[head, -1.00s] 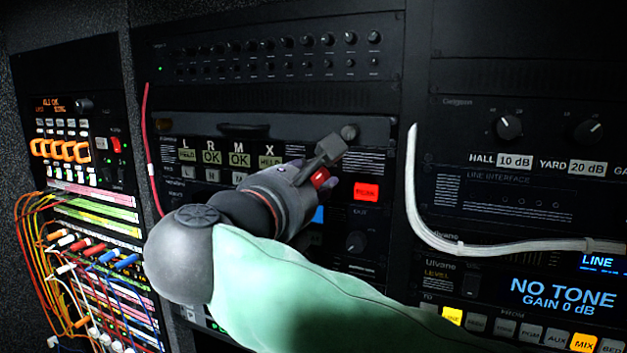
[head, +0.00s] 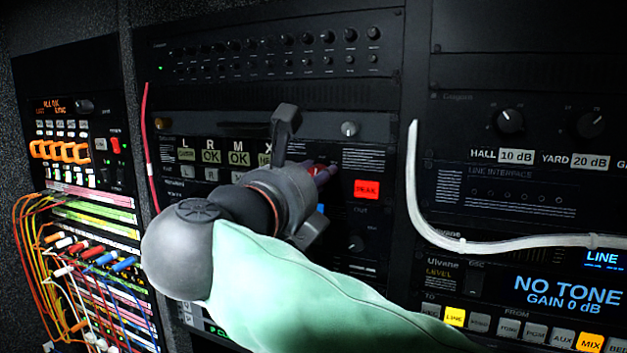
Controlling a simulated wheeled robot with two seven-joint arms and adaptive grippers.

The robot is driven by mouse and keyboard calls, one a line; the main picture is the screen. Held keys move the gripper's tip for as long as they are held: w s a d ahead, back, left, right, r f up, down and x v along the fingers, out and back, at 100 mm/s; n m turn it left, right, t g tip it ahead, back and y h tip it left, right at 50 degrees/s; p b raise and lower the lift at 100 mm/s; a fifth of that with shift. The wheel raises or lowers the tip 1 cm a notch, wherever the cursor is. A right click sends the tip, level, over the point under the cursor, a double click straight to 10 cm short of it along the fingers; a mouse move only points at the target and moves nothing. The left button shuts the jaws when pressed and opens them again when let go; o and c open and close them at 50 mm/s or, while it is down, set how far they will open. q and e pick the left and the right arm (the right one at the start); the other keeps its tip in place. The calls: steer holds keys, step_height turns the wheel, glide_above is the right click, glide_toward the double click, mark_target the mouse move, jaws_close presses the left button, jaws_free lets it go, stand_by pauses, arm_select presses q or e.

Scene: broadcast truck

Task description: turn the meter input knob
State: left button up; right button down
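A rack unit (head: 365,165) carries the L, R, M and X meter legends, a silver knob (head: 349,129) at its upper right and a dark knob (head: 356,243) lower down. Which one is the meter input knob I cannot read. My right gripper (head: 302,176) is in front of this unit with its fingers spread, one up by the X legend and one low. It appears empty. The silver knob is uncovered, to the right of the upper finger. The gripper hides part of the panel's middle. My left gripper is not in view.
A red lit button (head: 367,190) is just right of the gripper. A white cable (head: 413,200) hangs down and bends right across the neighbouring rack. A red cable (head: 148,150) hangs at the left. A patch bay (head: 95,240) with many coloured cords fills the lower left.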

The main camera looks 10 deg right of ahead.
steer(key=shift+n, duration=0.8)
steer(key=c, duration=0.9)
jaws_free()
steer(key=shift+c, duration=0.2)
steer(key=v, duration=1.2)
steer(key=shift+w, duration=0.1)
